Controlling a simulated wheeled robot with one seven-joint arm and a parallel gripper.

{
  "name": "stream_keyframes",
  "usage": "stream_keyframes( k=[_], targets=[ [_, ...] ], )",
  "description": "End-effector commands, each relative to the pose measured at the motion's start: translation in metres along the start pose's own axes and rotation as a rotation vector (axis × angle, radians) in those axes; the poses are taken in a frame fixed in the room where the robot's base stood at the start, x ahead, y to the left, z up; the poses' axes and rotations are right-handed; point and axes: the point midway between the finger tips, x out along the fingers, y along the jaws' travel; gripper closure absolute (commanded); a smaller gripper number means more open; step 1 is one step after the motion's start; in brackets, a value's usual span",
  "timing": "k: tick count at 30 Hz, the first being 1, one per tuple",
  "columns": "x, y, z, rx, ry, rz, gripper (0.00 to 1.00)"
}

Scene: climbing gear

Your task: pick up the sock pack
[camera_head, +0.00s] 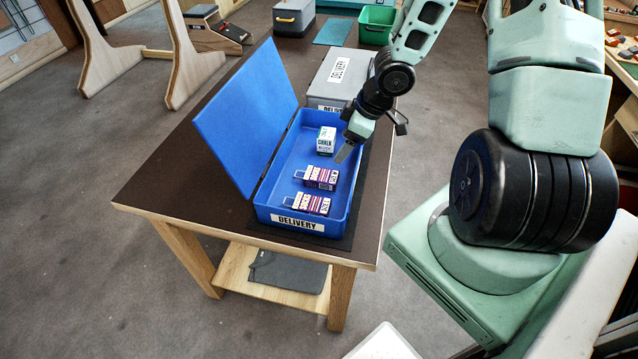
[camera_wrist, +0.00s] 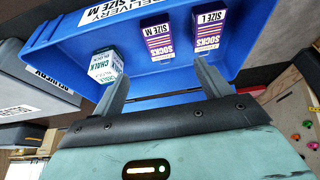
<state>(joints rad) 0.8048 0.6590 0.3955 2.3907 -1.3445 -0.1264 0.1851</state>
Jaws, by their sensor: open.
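Two purple-and-white sock packs lie in the open blue delivery box (camera_head: 268,213). The pack marked size M (camera_wrist: 157,40) is the middle item, also in the head view (camera_head: 320,178). The pack marked size L (camera_wrist: 208,33) is nearest the box's labelled front end, also in the head view (camera_head: 307,204). My gripper (camera_wrist: 162,76) is open and empty over the right side of the box in the head view (camera_head: 345,153). In the wrist view both packs lie beyond the fingertips, apart from them; size M sits between the finger lines, size L by the right finger.
A chalk block box (camera_head: 326,140) stands in the same box, close to my gripper. The blue lid (camera_head: 245,115) stands open on the left. A closed grey delivery box (camera_head: 338,75) stands behind on the dark table (camera_head: 165,190). A green bin (camera_head: 376,24) is farther back.

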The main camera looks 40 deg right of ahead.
Motion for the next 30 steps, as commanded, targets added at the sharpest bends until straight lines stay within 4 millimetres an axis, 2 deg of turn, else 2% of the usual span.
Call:
stream_keyframes(
  k=[1,12,20,30],
  targets=[
    [0.015,0.0,0.003,-0.001,0.0,-0.001,0.24],
    [0.074,-0.001,0.002,-0.001,-0.002,-0.001,0.24],
    [0.089,0.0,0.0,0.0,-0.002,0.001,0.24],
    [0.134,0.001,-0.001,0.0,-0.002,0.0,0.24]
  ],
)
